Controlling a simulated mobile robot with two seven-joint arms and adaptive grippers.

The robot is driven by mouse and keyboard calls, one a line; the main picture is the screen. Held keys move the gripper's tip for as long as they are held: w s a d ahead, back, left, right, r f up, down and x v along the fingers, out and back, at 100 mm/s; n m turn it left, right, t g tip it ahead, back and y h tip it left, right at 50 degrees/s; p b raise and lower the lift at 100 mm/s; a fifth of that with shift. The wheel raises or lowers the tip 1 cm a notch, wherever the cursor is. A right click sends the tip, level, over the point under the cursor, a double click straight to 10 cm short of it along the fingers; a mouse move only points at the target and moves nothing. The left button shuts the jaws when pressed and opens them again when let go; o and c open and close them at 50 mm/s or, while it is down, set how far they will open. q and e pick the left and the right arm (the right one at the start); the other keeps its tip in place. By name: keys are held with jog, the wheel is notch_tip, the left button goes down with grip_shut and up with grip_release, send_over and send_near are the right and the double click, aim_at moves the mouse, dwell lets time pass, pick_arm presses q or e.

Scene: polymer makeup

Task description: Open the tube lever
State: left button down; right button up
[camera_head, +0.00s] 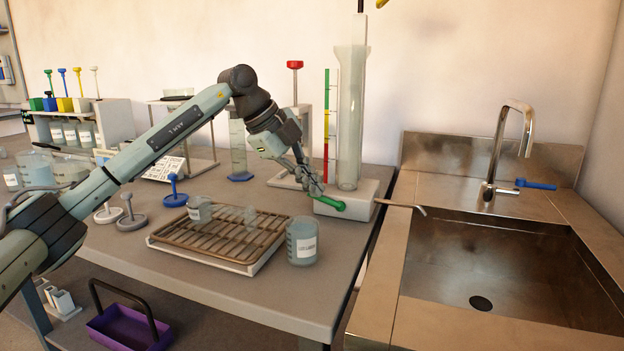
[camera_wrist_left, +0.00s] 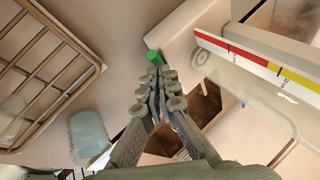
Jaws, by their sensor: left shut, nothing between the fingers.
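The green tube lever (camera_head: 330,203) sits at the front of the white base (camera_head: 362,197) under the tall clear tube (camera_head: 350,120). My left gripper (camera_head: 314,186) is shut and empty, its fingertips right at the lever's left end. In the left wrist view the lever's green end (camera_wrist_left: 152,56) shows just beyond the closed fingertips (camera_wrist_left: 158,75). I cannot tell whether they touch it. The rest of the lever is hidden or out of frame there. My right gripper is not in view.
A metal spout (camera_head: 402,206) runs from the base toward the sink (camera_head: 490,265). A beaker (camera_head: 302,240) stands beside a wire rack (camera_head: 222,240) with glassware, left of the base. A red-yellow-green scale (camera_head: 327,125) stands by the tube. The front right table corner is clear.

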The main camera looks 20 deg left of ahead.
pick_arm(q)
jog(key=shift+w+a+f+h, duration=0.15)
jog(key=shift+a+f+h, duration=0.1)
jog(key=shift+f+h, duration=0.1)
jog(key=shift+f, duration=0.1)
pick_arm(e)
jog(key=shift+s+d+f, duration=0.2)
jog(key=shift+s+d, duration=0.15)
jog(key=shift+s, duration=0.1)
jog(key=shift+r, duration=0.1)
pick_arm(q)
jog(key=shift+r+p, duration=0.85)
jog(key=shift+p, duration=0.15)
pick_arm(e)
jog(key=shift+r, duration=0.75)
